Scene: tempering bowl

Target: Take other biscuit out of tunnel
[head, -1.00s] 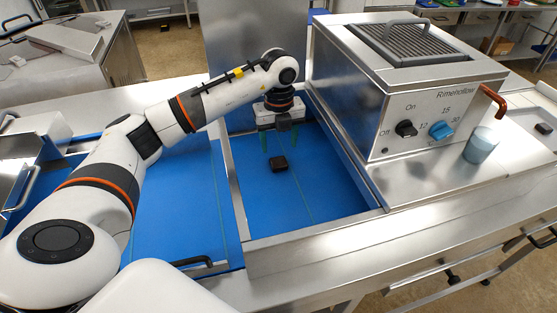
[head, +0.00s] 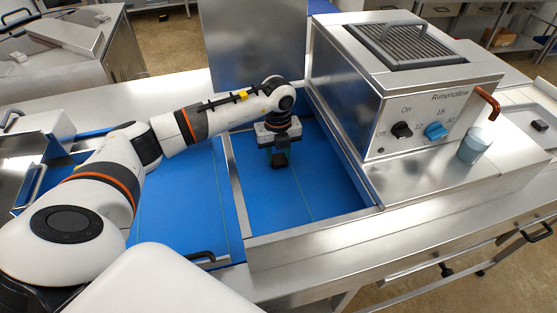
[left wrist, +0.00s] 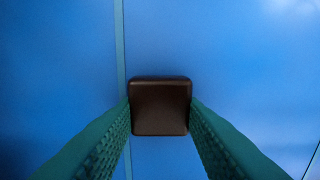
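A dark brown, square biscuit (head: 281,160) is over the blue belt (head: 310,200), in front of the upright metal panel. My left gripper (head: 279,150) points down at it from above. In the left wrist view the biscuit (left wrist: 160,107) sits between the tips of the two green ribbed fingers (left wrist: 160,112), which meet its left and right sides. The gripper is shut on it. I cannot tell whether the biscuit is clear of the belt. My right gripper is not in view.
A metal machine (head: 400,90) with knobs stands right of the belt, a bluish cup (head: 474,146) on its ledge. A second dark piece (head: 539,125) lies on a tray at the far right. Metal rails (head: 234,190) border the belt. The belt's near part is clear.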

